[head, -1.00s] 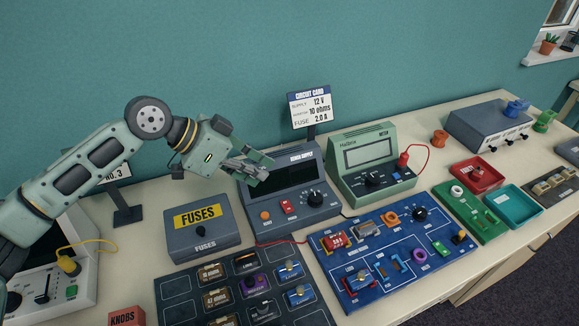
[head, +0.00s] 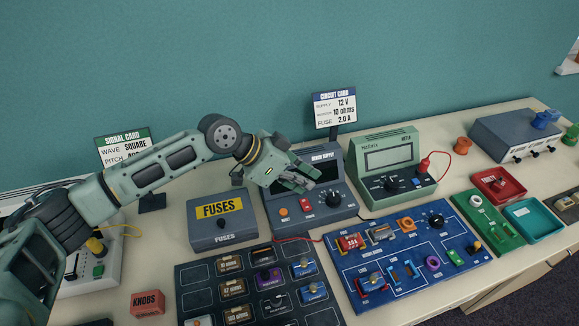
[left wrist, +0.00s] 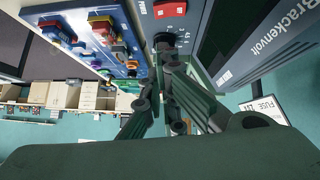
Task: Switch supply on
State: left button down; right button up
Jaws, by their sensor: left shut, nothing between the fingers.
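The bench supply (head: 320,202) is a dark blue-grey box with a dark screen, an orange button (head: 283,212), a red switch (head: 307,205) and a black knob (head: 333,199). My left gripper (head: 308,184) is shut and empty, in front of the supply's screen, just above the red switch. Its fingers hide part of the screen. In the left wrist view the red switch (left wrist: 168,9) shows at the top, beyond the closed fingers, apart from them as far as I can tell. The supply's screen is dark. My right gripper is not in view.
A green meter (head: 390,168) stands right of the supply and a FUSES box (head: 220,228) left of it. In front lie a blue circuit board (head: 385,285) and a dark parts tray (head: 190,285). A circuit card (head: 334,108) stands behind.

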aim_at(308, 208)
pick_arm(q)
jog(key=f, duration=0.2)
jog(key=d+f+p, duration=0.1)
jog(key=shift+d+f, duration=0.15)
jog(key=shift+f, duration=0.25)
jog(key=shift+f+p, duration=0.4)
jog(key=shift+f, duration=0.3)
jog(key=shift+s+d+f+b, duration=0.1)
jog(key=shift+s+f+b, duration=0.2)
jog(key=shift+f+b, duration=0.25)
jog(key=shift+r, duration=0.2)
